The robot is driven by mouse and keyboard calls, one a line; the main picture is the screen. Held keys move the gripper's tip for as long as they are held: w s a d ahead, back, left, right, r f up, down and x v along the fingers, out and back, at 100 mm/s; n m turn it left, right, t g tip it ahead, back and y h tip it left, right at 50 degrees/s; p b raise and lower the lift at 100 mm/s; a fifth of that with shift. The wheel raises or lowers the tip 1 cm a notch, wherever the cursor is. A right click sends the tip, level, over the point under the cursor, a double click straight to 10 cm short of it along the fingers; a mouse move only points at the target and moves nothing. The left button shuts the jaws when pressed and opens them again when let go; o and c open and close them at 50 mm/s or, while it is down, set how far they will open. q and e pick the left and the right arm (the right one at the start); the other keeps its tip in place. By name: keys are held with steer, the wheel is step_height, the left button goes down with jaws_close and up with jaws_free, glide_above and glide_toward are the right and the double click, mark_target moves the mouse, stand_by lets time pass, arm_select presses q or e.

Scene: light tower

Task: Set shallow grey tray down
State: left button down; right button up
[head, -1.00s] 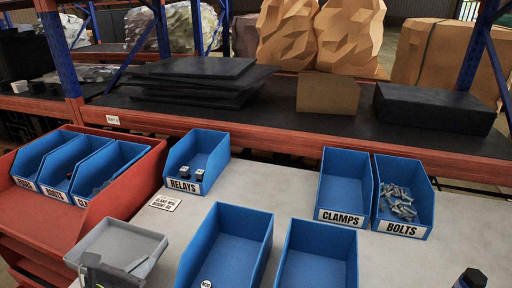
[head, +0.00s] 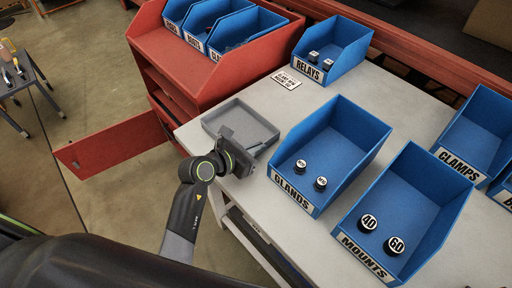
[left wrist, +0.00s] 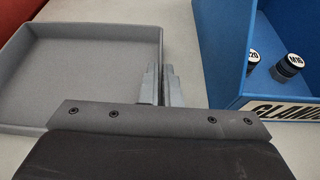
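The shallow grey tray (head: 240,106) is level and empty at the bench's near left corner, left of the GLANDS bin. I cannot tell whether its underside touches the bench top. My left gripper (head: 258,151) is at the tray's near right side. In the left wrist view, the fingers (left wrist: 161,85) are close together at the right wall of the tray (left wrist: 85,75), one on either side, and look shut on it. The wall between the fingertips is mostly hidden. My right gripper is not in view.
Blue bins marked GLANDS (head: 335,145), MOUNTS (head: 415,205) and RELAYS (head: 335,50) stand on the grey bench (head: 262,88). A red cabinet (head: 205,70) with an open door (head: 112,150) adjoins on the left. A narrow bare strip separates tray and GLANDS bin.

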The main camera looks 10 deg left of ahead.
arm_select(q)
steer(key=shift+f, duration=0.1)
steer(key=shift+f, duration=0.15)
steer(key=c, duration=1.6)
jaws_free()
steer(key=shift+c, duration=0.2)
steer(key=shift+s+a+r, duration=0.1)
steer(key=shift+r, duration=0.1)
steer(key=v, duration=1.1)
steer(key=shift+f, duration=0.15)
steer(key=shift+s+a+r, duration=0.2)
steer(key=shift+s+r, duration=0.05)
steer(key=shift+s, duration=0.05)
